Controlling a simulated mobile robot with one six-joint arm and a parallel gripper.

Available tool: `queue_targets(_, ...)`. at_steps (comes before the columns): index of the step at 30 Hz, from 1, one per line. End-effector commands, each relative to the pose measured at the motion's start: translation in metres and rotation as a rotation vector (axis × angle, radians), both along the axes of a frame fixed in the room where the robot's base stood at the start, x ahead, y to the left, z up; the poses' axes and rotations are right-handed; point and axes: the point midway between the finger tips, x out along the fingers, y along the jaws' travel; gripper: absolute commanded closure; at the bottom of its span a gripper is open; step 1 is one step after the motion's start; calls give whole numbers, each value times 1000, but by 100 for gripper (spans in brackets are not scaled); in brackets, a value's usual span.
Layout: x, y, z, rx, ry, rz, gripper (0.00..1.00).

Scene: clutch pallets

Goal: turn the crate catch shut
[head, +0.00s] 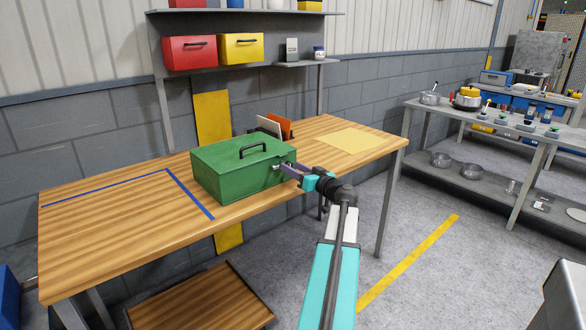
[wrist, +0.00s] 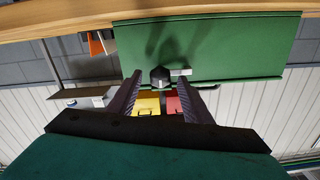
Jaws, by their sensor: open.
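The green crate (head: 238,170) stands on the wooden table with its lid down and a black handle (head: 252,149) on top. Its catch (wrist: 160,77) is a dark knob with a pale grey bar (wrist: 181,72) reaching to the right in the wrist view. In the head view the catch is small at the crate's right side, close to my fingers. My gripper (wrist: 160,80) is open and empty, pointing at this side. In the wrist view its two fingers appear left and right of the knob; I cannot tell whether they touch it.
The wooden table (head: 110,220) has blue tape lines left of the crate and a yellow sheet (head: 348,140) to its right. An orange board (head: 280,126) and a white one stand behind the crate. Red (head: 189,52) and yellow (head: 241,46) bins hang above.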

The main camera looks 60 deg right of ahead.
Motion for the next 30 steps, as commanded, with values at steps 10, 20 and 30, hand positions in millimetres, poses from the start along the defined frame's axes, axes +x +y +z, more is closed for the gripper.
queue_targets(10, 3, -1, 0, 0, 0, 0, 55)
queue_targets(20, 2, 2, 0, 0, 0, 0, 96)
queue_targets(30, 3, 0, -1, 38, -12, 2, 96)
